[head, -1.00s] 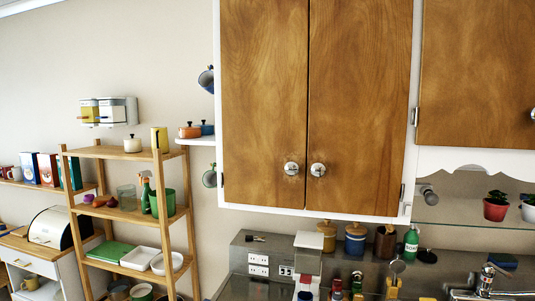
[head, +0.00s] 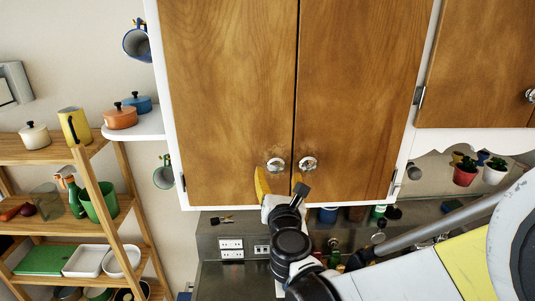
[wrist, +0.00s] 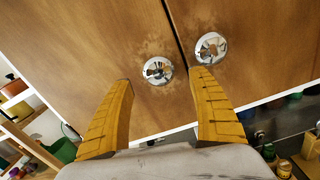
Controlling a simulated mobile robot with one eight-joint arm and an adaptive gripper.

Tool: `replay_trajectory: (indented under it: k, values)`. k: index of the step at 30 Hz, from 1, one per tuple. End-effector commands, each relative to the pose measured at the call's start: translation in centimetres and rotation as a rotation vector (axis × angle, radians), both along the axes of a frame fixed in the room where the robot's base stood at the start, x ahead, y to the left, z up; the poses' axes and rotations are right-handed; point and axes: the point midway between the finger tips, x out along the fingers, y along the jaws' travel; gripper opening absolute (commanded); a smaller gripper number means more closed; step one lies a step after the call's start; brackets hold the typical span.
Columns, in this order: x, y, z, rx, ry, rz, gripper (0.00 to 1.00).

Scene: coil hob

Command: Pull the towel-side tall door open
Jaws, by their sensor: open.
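Two tall wooden cabinet doors hang side by side, both shut: a left door (head: 230,90) and a right door (head: 360,90). Each has a round chrome knob near its lower inner corner: the left knob (head: 276,164) and the right knob (head: 308,163). No towel shows, so I cannot tell which door is towel-side. My gripper (head: 278,182) is open and empty, just below the left knob. In the wrist view, the left knob (wrist: 158,70) appears between the yellow fingertips, beyond them; the right knob (wrist: 210,47) lies past the right finger. Contact is not visible.
A wooden shelf rack (head: 95,185) with pots and trays stands at left. A small white shelf (head: 135,130) with two lidded pots adjoins the cabinet. Another cabinet door (head: 480,60) is at right.

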Motion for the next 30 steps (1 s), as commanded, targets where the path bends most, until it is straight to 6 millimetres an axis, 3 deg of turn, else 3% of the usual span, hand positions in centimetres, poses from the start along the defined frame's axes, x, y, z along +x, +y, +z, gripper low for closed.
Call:
replay_trajectory:
  k: [7,19,20,24,26,30]
  values:
    - [4.0,0.0,0.1,0.002,0.000,-0.001,0.69]
    - [4.9,0.0,0.0,0.002,0.000,-0.001,0.69]
    - [4.9,0.0,0.0,0.002,0.000,-0.001,0.64]
    - [4.9,0.0,0.0,0.002,0.000,-0.001,0.21]
    - [4.9,0.0,0.0,0.002,0.000,-0.001,0.05]
    - [4.9,0.0,0.1,0.002,0.000,-0.001,0.05]
